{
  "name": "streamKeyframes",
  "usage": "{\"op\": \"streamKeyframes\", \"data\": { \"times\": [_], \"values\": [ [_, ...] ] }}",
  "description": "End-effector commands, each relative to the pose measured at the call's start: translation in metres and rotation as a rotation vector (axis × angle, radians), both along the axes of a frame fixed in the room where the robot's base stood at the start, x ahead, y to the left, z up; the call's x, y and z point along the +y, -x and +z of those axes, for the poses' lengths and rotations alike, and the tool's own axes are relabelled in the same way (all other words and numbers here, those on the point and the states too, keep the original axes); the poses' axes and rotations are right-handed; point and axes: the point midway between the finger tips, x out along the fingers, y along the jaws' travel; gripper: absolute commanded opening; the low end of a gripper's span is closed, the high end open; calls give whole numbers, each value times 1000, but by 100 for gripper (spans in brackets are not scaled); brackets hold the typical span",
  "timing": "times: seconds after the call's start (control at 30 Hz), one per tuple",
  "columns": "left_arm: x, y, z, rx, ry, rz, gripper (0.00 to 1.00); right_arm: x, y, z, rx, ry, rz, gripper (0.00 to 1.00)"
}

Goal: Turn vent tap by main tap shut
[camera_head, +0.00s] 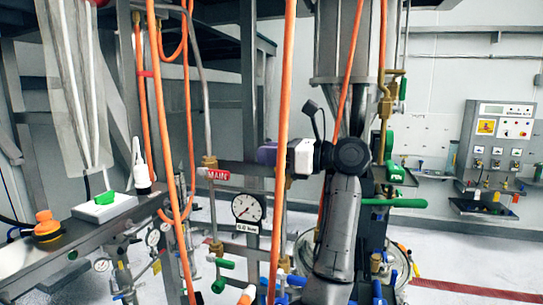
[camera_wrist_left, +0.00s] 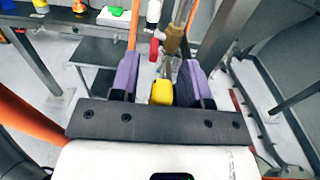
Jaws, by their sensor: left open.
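My left gripper (camera_head: 266,153) has purple fingers. In the head view it points left, just right of the red MAIN label (camera_head: 217,174) and a brass fitting (camera_head: 209,162). The left wrist view shows the two fingers wide apart (camera_wrist_left: 158,75). A yellow tap handle (camera_wrist_left: 162,92) shows between them, with a gap on its left and close to the right finger. A brass valve body (camera_wrist_left: 173,38) is just beyond, and the red label (camera_wrist_left: 154,49) is beside it. In the head view the gripper hides the yellow handle. I cannot tell which tap is the vent tap.
Orange hoses (camera_head: 281,120) hang in front of the pipes near my gripper. A round gauge (camera_head: 248,207) sits below it. Green-handled taps (camera_head: 222,263) are lower down. A bench (camera_head: 60,247) stands left, and a control panel (camera_head: 498,145) is on the right wall.

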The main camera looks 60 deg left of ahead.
Motion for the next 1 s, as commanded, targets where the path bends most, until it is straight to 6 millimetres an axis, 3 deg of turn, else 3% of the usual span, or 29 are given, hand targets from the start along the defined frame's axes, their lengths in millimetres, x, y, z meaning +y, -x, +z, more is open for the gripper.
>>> {"op": "streamKeyframes", "data": {
  "times": [0.23, 0.67, 1.0],
  "values": [
    [0, 0, 0, 0, 0, 0, 43, -1, 0, 0, 1, 3, 2, 43],
    [0, 0, 0, 0, 0, 0, 1, -3, 0, 0, 0, 9, 6, 43],
    [0, 0, 0, 0, 0, 0, 0, -2, 0, 0, 0, 5, 4, 43]
  ]
}}
